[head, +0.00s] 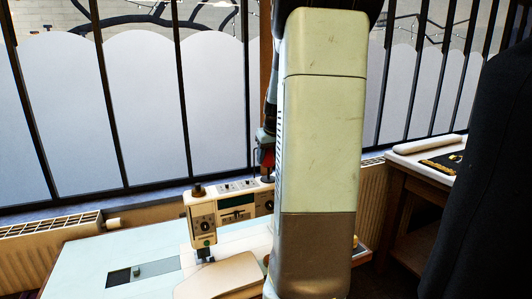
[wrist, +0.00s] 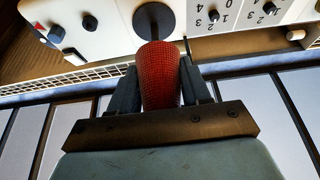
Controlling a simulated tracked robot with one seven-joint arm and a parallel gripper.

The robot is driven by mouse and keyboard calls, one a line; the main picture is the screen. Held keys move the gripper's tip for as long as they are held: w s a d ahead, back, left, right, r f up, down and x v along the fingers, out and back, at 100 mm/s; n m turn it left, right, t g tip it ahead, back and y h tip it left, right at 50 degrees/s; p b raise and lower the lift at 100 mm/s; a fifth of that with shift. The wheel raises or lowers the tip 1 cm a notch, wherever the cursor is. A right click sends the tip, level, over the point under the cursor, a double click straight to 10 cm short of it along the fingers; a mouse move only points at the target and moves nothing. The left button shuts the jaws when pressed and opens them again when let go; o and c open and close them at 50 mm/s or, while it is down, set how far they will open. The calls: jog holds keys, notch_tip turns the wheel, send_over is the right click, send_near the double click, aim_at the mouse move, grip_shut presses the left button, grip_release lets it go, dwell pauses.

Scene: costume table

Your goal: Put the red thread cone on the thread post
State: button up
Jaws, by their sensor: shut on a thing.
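The red thread cone (wrist: 160,75) is held between the two fingers of my gripper (wrist: 160,90) in the wrist view. The gripper is shut on it, and the cone's far end overlaps a dark round disc (wrist: 153,17) on the sewing machine's top. A thin dark pin (wrist: 186,46) shows beside the cone; it may be the thread post, but I cannot tell for sure. In the head view the red cone (head: 267,161) shows small below my gripper (head: 266,143), above the machine's top. My arm partly hides this spot. Whether the cone touches the machine is unclear.
The pale sewing machine (head: 205,218), with dials and buttons, stands on a light blue table (head: 75,265). Barred windows and a radiator (head: 30,245) are behind. A wooden side table (head: 410,165) and a dark garment (head: 480,190) are at right. The table's left part is mostly clear.

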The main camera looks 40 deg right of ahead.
aim_at(268, 168)
jog(key=shift+f, duration=2.4)
jog(key=shift+s, duration=0.2)
jog(key=o, duration=1.2)
jog(key=shift+c, duration=0.2)
jog(key=shift+r, duration=0.1)
jog(key=v, duration=1.3)
jog(key=shift+s+r, duration=0.2)
